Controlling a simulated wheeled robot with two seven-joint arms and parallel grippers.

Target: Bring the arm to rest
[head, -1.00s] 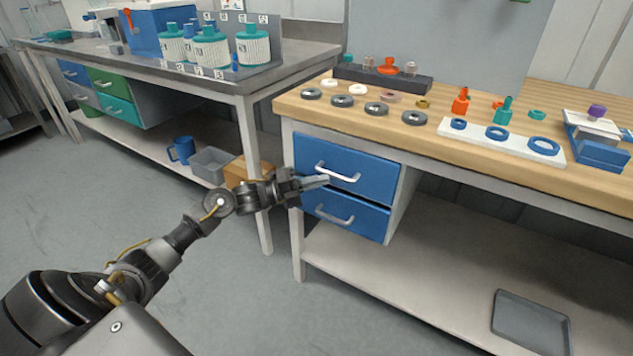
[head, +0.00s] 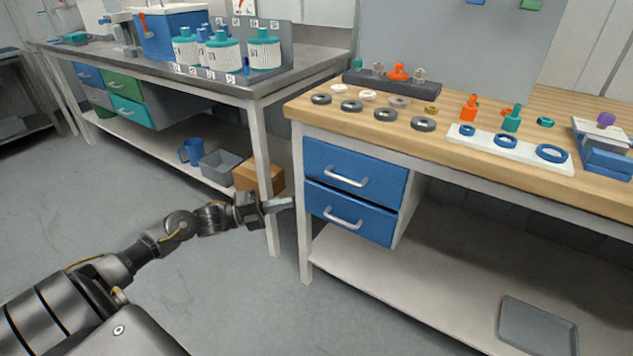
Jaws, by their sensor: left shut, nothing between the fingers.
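My left gripper (head: 279,204) is shut and empty, its fingers pointing right. A gap shows in the picture between the fingertips and the drawer front. The left arm reaches in from the lower left over the grey floor. My right gripper is not in view.
The wooden bench (head: 455,143) carries rings, small bottles and a white plate with blue rings (head: 480,146). A metal bench (head: 285,83) at the left holds several teal-capped vessels. A cardboard box (head: 259,174) and grey bin (head: 221,166) sit on its lower shelf. Open floor lies around the arm.

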